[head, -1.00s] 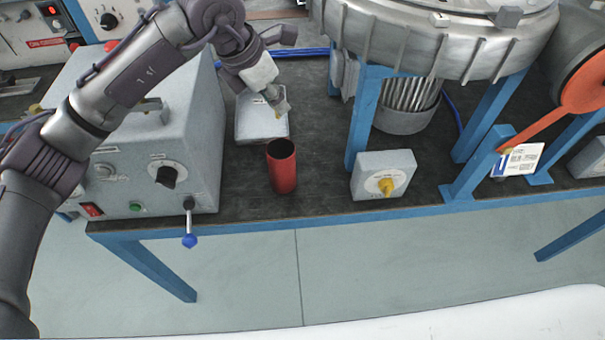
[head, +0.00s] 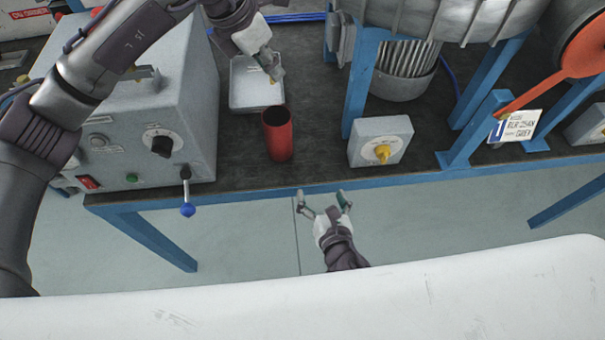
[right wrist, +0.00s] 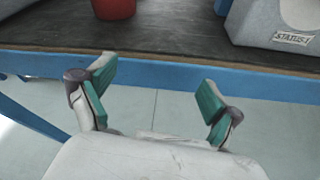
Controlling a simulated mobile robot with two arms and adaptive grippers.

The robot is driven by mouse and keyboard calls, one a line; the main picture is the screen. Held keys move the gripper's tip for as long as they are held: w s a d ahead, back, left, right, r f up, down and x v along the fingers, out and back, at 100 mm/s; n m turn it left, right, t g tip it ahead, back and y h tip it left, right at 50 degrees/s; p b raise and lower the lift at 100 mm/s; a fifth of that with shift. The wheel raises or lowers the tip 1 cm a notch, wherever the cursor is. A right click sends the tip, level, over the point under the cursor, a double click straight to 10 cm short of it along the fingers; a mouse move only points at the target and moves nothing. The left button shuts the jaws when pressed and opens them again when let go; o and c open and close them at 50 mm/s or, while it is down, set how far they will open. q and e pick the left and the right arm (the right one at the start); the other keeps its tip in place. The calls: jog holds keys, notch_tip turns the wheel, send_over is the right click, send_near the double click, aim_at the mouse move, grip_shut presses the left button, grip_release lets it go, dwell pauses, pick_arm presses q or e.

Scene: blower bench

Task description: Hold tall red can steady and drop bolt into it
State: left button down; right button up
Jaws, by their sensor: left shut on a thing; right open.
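The tall red can (head: 278,138) stands upright on the dark bench top near its front edge. Its open top faces up, and its lower part also shows at the top of the right wrist view (right wrist: 114,8). My left gripper (head: 275,76) is shut just behind and above the can, over the pale tray. A small yellowish bit, probably the bolt (head: 271,81), shows at its fingertips; most of it is hidden. My right gripper (head: 325,203) is open and empty in front of the bench edge, short of the can. Its green-padded fingers are spread in the right wrist view (right wrist: 152,88).
A pale shallow tray (head: 240,102) lies behind the can. A grey control box (head: 110,150) with a blue-knobbed lever (head: 187,208) stands left. A small grey box with a yellow knob (head: 381,142) stands right. The blue bench edge (head: 400,177) lies between my right gripper and the can.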

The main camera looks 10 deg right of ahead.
aim_at(284, 146)
jog(key=r, duration=0.1)
jog(key=r+n, duration=0.1)
jog(key=r+t, duration=0.1)
jog(key=r, duration=0.1)
jog(key=shift+w+n, duration=0.35)
jog(key=shift+n, duration=0.05)
jog(key=a+r+n+y, duration=0.1)
jog(key=y, duration=0.1)
jog(key=w+a+r+n+t+y, duration=0.1)
jog(key=a+n, duration=0.1)
jog(key=shift+a+y, duration=0.1)
jog(key=shift+y, duration=0.3)
jog(key=shift+n+y, duration=0.6)
jog(key=shift+y, duration=0.1)
jog(key=x, duration=0.4)
jog(key=r+x, duration=0.1)
jog(key=x, duration=0.7)
jog(key=shift+a+r, duration=0.2)
jog(key=shift+a, duration=0.2)
jog(key=c, duration=1.3)
jog(key=shift+o, duration=0.2)
pick_arm(q)
jog(key=shift+f, duration=0.1)
